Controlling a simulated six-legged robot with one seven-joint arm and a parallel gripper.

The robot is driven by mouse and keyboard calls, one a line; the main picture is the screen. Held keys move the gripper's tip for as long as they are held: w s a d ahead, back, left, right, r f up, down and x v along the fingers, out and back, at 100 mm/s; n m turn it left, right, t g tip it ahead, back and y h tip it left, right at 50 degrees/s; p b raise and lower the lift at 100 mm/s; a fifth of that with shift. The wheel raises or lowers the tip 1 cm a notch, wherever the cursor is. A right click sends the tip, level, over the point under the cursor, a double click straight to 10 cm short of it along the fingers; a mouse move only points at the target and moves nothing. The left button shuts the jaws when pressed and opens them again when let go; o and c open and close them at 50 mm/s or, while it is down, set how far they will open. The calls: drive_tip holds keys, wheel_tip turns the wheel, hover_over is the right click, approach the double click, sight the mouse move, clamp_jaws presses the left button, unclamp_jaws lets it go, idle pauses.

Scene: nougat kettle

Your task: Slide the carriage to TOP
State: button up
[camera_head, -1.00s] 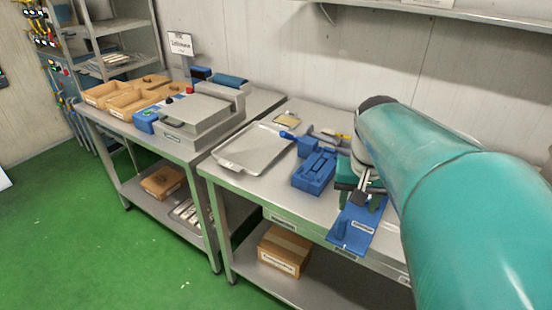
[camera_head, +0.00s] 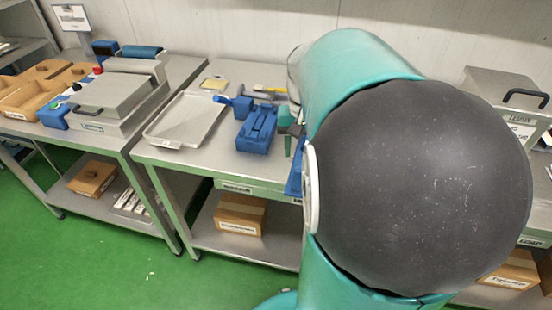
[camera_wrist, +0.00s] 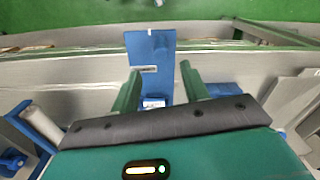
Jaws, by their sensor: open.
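A blue upright plate (camera_wrist: 150,52) with a small white label stands beyond my gripper (camera_wrist: 160,70) in the wrist view. A small blue block with a white face (camera_wrist: 153,102) shows between my two green fingers; it may be the carriage, but I cannot read its marking. The fingers are apart, one on each side of it, and I see no contact. In the head view only a sliver of the blue plate (camera_head: 294,175) shows beside my arm. My arm hides most of the fixture there, and no TOP mark is readable.
A blue fixture (camera_head: 257,130) and a metal tray (camera_head: 186,121) lie on the steel table left of my arm. A grey lidded box (camera_head: 503,92) stands at the right. Cardboard boxes (camera_head: 240,214) sit on the lower shelf.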

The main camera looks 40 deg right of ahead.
wheel_tip(320, 180, down, 11)
drive_tip(key=shift+a+r, duration=0.1)
idle(0.3)
clamp_jaws()
